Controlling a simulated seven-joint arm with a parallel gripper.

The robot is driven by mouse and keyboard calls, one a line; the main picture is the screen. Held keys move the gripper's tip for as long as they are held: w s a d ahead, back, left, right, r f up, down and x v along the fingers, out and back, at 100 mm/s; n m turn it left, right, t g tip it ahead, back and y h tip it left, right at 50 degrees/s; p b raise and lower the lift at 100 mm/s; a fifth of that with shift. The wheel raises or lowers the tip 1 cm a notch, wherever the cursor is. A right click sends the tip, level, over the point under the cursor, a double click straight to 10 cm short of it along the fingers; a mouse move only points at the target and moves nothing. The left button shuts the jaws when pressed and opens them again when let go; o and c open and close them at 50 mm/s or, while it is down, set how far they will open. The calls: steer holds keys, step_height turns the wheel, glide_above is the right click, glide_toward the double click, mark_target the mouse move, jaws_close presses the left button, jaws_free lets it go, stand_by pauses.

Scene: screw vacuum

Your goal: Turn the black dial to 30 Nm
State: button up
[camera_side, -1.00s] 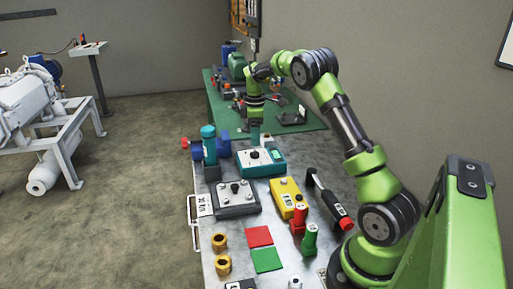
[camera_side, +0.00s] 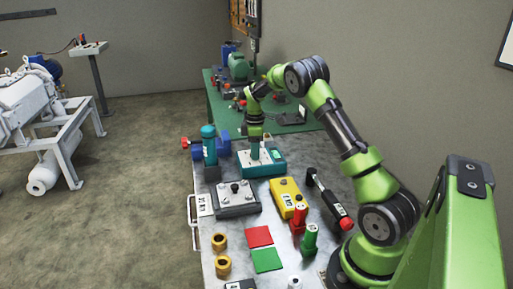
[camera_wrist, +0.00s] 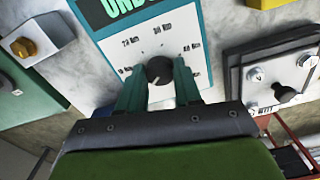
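The black dial (camera_wrist: 159,70) sits on the white face of a teal box (camera_side: 273,167). Printed marks ring it; the top one seems to read 30 Nm, with others to its left and right. A pale mark shows at the dial's lower edge; its exact setting is unclear. My gripper (camera_wrist: 160,68) is down over the box, with teal fingers on either side of the dial. The fingers look parted around it; firm contact cannot be made out. In the side view my gripper (camera_side: 255,150) hides the dial.
A grey block with a black knob (camera_side: 236,193) stands in front of the box. A yellow box (camera_side: 289,198) is to its right, and a teal cylinder (camera_side: 208,145) stands left of the teal box. Red and green pads lie nearer the front.

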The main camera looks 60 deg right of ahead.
steer(key=c, duration=0.3)
